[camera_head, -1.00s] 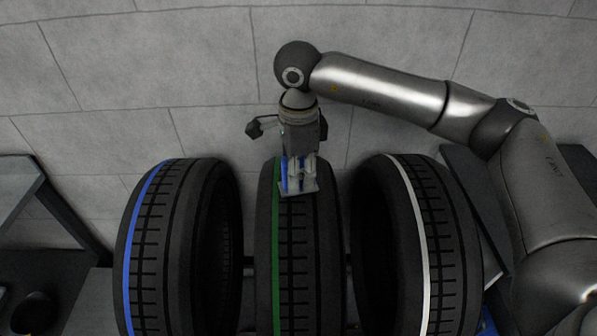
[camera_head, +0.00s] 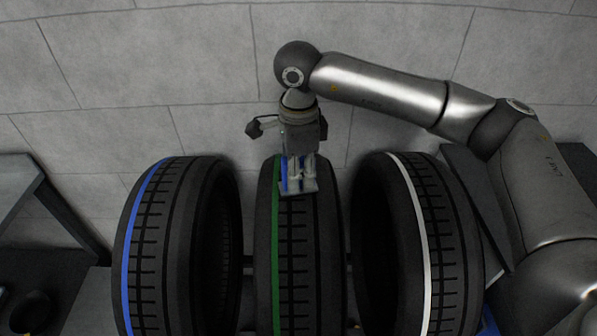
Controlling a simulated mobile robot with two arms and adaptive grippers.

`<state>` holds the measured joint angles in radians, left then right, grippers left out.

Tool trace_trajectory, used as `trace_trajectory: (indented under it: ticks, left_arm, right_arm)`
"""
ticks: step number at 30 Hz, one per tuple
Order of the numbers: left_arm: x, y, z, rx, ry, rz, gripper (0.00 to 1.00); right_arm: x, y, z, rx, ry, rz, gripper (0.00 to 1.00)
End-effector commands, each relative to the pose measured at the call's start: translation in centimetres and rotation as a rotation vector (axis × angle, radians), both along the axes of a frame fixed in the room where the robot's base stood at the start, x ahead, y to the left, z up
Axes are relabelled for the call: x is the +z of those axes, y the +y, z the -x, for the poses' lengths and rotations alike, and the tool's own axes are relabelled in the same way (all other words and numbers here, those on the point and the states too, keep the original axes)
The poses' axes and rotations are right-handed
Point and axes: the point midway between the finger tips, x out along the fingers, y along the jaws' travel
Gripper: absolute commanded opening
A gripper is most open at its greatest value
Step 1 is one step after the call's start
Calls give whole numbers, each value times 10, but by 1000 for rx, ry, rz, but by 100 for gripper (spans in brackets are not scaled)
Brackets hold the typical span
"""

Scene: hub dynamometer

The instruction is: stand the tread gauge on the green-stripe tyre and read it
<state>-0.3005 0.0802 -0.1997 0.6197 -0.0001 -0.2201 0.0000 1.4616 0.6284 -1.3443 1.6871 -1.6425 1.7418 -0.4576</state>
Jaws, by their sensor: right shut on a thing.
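The green-stripe tyre (camera_head: 300,255) stands upright in the middle, its green stripe (camera_head: 276,250) running down the left of its tread. My right gripper (camera_head: 299,176) is over the upper part of this tyre, pointing down. It is shut on the tread gauge (camera_head: 298,188), which shows as a pale flat foot with a blue part beside the fingers. The foot is at the tread surface; I cannot tell whether it touches. No reading is visible, and the fingers hide much of the gauge. My left gripper is not in view.
A blue-stripe tyre (camera_head: 170,250) stands to the left and a white-stripe tyre (camera_head: 425,250) to the right, with narrow gaps beside the middle tyre. A dark shelf or bench (camera_head: 40,230) is at far left. A grey tiled surface (camera_head: 120,70) lies behind.

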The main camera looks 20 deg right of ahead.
Motion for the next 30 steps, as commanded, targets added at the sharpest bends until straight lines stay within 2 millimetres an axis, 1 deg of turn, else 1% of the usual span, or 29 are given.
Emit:
trace_trajectory:
  ticks: [3, 4, 9, 18, 21, 23, 26, 30]
  left_arm:
    - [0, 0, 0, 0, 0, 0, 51]
    - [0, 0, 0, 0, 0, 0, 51]
    - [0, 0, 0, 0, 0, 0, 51]
    - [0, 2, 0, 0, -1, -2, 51]
    - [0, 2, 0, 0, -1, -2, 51]
    - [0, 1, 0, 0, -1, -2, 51]
    - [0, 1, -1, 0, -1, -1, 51]
    - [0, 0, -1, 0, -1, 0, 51]
  right_arm:
    - [0, 0, 0, 0, 0, 0, 1]
    - [0, 0, 0, 0, 0, 0, 29]
    - [0, 0, 0, 0, 0, 0, 51]
    - [0, 0, 0, 0, 1, 0, 51]
    - [5, 0, 0, 0, -1, -1, 51]
    - [12, 0, -1, 0, -3, -1, 51]
    - [30, 1, -1, 0, -4, -2, 51]
    - [61, 1, -1, 1, -5, -2, 51]
